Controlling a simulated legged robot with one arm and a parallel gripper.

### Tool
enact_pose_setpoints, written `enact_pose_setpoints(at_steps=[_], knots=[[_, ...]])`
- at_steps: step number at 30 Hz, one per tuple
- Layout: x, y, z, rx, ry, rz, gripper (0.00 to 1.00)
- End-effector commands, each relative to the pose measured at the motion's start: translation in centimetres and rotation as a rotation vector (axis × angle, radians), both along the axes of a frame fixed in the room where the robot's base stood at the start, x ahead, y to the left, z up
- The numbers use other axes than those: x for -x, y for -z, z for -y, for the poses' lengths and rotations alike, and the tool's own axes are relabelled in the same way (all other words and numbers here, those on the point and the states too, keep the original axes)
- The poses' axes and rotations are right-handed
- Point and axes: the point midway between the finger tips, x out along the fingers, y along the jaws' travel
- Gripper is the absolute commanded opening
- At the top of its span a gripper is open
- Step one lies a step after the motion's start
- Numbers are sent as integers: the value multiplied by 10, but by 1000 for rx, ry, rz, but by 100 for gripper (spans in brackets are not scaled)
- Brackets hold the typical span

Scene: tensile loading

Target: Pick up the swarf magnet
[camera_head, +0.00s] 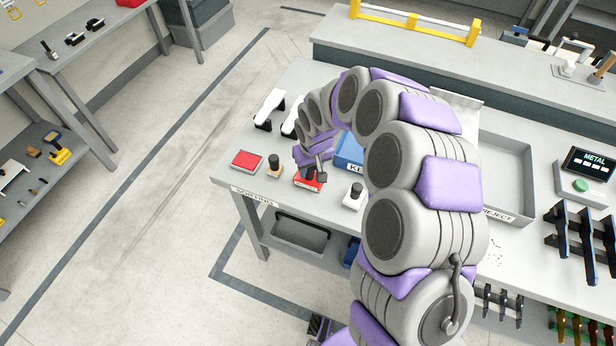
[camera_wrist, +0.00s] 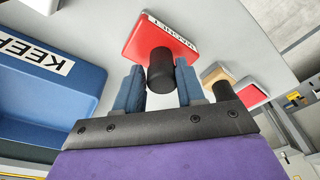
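The swarf magnet is a red block (camera_wrist: 160,32) with a black cylindrical handle (camera_wrist: 160,72) and a white label reading MAGNET. In the head view, the red block (camera_head: 307,182) is on the grey sorting table, partly hidden by my gripper (camera_head: 315,163). In the wrist view, my gripper (camera_wrist: 160,88) has its two blue-grey fingers apart, one on each side of the handle. Narrow gaps seem to show between fingers and handle; contact is not clear.
A blue KEEP tray (camera_head: 350,148) is close to the right of the magnet. A tan block with a black knob (camera_head: 274,168) and a red pad (camera_head: 247,160) are to its left. A white block with a black knob (camera_head: 354,196) is to its right. The grey REJECT tray (camera_head: 508,180) is farther right.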

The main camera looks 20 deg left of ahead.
Motion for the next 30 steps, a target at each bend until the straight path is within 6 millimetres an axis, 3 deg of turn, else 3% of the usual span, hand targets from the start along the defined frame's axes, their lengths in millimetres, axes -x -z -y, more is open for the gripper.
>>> enact_pose_setpoints(at_steps=[12,30], knots=[[-1,3,-9,8,0,2,0],[-1,0,-5,8,1,-4,0]])
